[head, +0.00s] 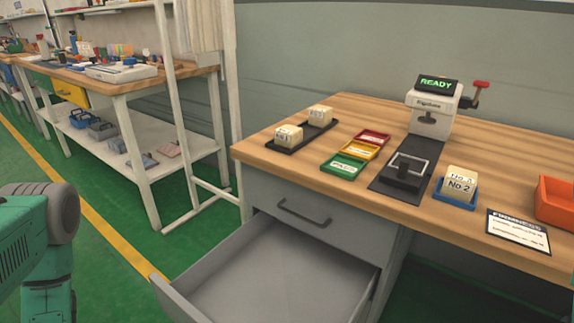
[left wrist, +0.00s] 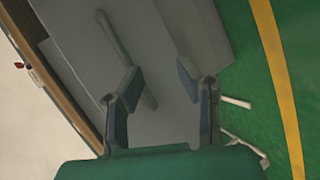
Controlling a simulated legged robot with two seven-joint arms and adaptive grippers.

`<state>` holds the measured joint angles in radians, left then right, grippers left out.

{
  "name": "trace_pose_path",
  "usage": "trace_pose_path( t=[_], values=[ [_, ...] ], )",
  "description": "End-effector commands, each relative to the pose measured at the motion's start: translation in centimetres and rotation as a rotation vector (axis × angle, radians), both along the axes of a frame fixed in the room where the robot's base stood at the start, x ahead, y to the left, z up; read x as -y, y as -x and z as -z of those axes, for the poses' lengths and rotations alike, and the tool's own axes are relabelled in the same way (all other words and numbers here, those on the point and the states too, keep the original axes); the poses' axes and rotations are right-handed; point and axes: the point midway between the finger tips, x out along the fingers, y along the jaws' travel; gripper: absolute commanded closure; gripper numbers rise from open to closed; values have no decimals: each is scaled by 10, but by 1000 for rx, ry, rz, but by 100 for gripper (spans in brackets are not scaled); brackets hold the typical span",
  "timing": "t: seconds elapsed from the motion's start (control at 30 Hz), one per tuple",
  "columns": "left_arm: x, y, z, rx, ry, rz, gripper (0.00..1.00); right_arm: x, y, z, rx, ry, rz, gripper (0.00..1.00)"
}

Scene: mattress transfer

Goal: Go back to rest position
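My left gripper (left wrist: 158,82) shows in the left wrist view with its two fingers spread apart and nothing between them. Beyond the fingers are the grey desk front and a long grey handle (left wrist: 125,55). In the head view only part of my left arm (head: 45,240) shows at the lower left; its gripper is outside that picture. My right gripper is in neither view. The grey desk drawer (head: 275,275) stands pulled out and looks empty inside.
The wooden desk top (head: 350,110) holds a black tray (head: 303,135) with two blocks, red, yellow and green trays, a device with a READY screen (head: 436,84), a blue tray (head: 455,199) and an orange bin (head: 555,200). A workbench (head: 120,85) stands at left. Green floor lies between.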

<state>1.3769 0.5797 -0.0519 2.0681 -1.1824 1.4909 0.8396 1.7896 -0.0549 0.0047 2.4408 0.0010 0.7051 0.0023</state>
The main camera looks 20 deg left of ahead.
Motion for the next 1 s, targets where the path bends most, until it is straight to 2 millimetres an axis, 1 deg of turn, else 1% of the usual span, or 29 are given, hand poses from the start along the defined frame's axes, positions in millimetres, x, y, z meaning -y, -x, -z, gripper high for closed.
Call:
trace_pose_path(
  t=[0.03, 0.1, 0.17, 0.23, 0.33, 0.43, 0.57, 0.6, 0.63, 0.7, 0.8, 0.9, 1.0],
  values=[
    [15, -7, 4, -25, -96, 41, 69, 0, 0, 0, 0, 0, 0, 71],
    [27, -9, 13, -76, -253, 99, 69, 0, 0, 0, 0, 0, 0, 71],
    [34, -5, 19, -128, -382, 158, 69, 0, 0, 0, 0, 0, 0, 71],
    [37, 5, 21, -194, -522, 235, 69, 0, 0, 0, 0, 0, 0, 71],
    [35, 24, 19, -293, -691, 347, 69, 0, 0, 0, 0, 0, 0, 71],
    [29, 46, 10, -389, -825, 452, 69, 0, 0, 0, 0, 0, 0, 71],
    [18, 77, -8, -517, -963, 579, 69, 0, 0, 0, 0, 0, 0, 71],
    [14, 87, -15, -558, -999, 615, 69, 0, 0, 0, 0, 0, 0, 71],
    [14, 83, -27, -545, -1001, 614, 69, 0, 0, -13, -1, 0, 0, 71],
    [17, 77, -45, -523, -1008, 619, 69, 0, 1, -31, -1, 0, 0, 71],
    [19, 71, -64, -500, -1020, 630, 69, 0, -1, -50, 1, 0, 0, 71],
    [22, 66, -79, -483, -1032, 639, 69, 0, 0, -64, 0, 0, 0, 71],
    [23, 63, -88, -470, -1040, 646, 69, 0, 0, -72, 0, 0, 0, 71]
  ],
)
